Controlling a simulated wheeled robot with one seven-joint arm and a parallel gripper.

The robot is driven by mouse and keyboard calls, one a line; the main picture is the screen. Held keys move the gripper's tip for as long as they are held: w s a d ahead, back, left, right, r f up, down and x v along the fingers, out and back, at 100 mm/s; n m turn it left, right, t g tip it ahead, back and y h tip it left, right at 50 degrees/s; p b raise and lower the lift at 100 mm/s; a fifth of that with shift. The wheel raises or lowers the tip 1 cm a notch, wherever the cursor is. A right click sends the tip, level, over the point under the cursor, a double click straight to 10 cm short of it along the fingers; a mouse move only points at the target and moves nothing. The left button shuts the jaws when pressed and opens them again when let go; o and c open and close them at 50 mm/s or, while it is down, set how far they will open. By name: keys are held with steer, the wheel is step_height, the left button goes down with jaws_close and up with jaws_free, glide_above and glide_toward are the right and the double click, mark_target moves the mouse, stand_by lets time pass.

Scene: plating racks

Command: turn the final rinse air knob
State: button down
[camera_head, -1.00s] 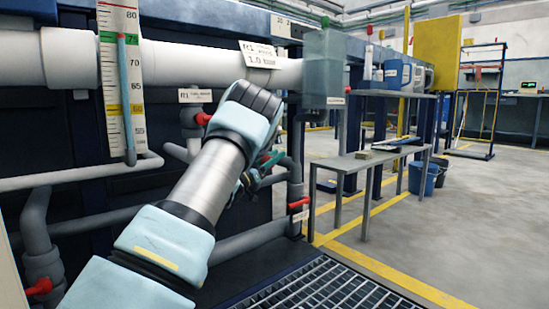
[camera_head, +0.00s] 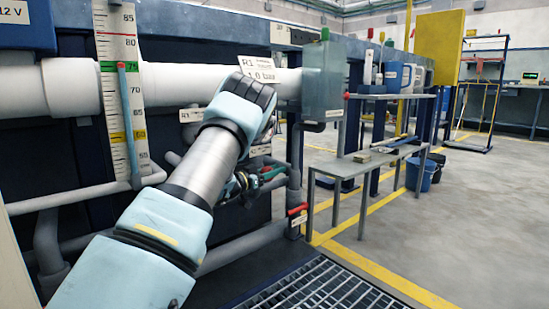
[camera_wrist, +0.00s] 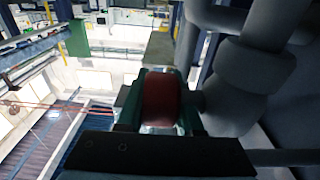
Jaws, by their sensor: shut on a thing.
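In the wrist view, my gripper (camera_wrist: 160,88) is shut on a dark red rounded knob (camera_wrist: 162,103), with a dark green finger on each side. The knob sits next to thick grey pipework; any label on it is out of sight. In the head view, my gripper (camera_head: 252,182) is low beside the dark blue tank wall, under the white pipe, partly behind my wrist. A sign reading R1 and 1.0 bar (camera_head: 258,70) is fixed to the white pipe above.
Grey pipes run below, with a red valve handle (camera_head: 298,210) at right. A grey bench (camera_head: 372,166) stands right. A floor grating (camera_head: 325,285) lies in front; the floor at right is open.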

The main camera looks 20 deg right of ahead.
steer(key=shift+f+y+p, duration=0.2)
steer(key=shift+y+p, duration=0.2)
steer(key=shift+p, duration=0.25)
steer(key=c, duration=0.8)
jaws_free()
steer(key=shift+c, duration=0.2)
steer(key=p+v, duration=0.3)
steer(key=v, duration=0.8)
steer(key=shift+p, duration=0.4)
steer(key=shift+r, duration=0.1)
